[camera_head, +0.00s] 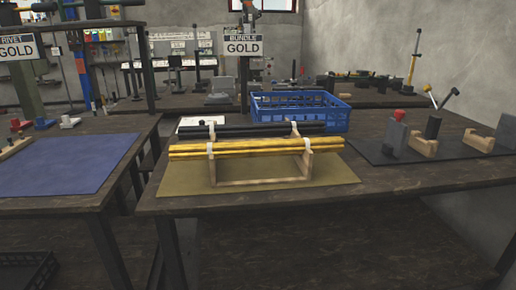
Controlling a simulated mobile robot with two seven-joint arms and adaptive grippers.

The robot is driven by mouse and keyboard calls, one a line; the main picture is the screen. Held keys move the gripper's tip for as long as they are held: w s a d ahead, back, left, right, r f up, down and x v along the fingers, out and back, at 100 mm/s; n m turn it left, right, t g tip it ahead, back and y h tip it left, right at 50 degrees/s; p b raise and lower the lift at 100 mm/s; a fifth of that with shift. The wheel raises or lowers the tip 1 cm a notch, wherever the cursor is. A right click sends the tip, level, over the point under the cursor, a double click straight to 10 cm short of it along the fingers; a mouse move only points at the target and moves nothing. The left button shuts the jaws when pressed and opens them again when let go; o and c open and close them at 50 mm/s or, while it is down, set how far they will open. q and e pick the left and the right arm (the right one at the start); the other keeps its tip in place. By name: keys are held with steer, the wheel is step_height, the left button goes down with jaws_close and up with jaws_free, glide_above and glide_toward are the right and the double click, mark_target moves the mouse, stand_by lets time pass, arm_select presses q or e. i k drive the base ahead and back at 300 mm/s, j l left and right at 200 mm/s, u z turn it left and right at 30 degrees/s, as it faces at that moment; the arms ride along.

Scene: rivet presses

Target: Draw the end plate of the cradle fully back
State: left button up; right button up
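A wooden cradle (262,183) stands on an olive mat on the middle table. It has a pale upright at its left and another (307,160) at its right. A bundle of yellow rods (255,149) lies lengthwise across it, with dark rods (265,130) behind. White bands or straps show near both uprights. I cannot clearly tell which part is the end plate or how far back it sits. Neither of my grippers is in view.
A blue crate (330,120) stands behind the rods, near a "BUNDLE GOLD" sign (243,46). A black mat (382,153) at the right carries wooden blocks and lever fixtures. A blue mat (65,165) covers the left table. The front strip of the middle table is clear.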

mark_target(396, 131)
steer(key=k+l, duration=0.1)
steer(key=l, duration=0.8)
steer(key=l+u, duration=0.1)
steer(key=l, duration=0.8)
steer(key=k, duration=0.05)
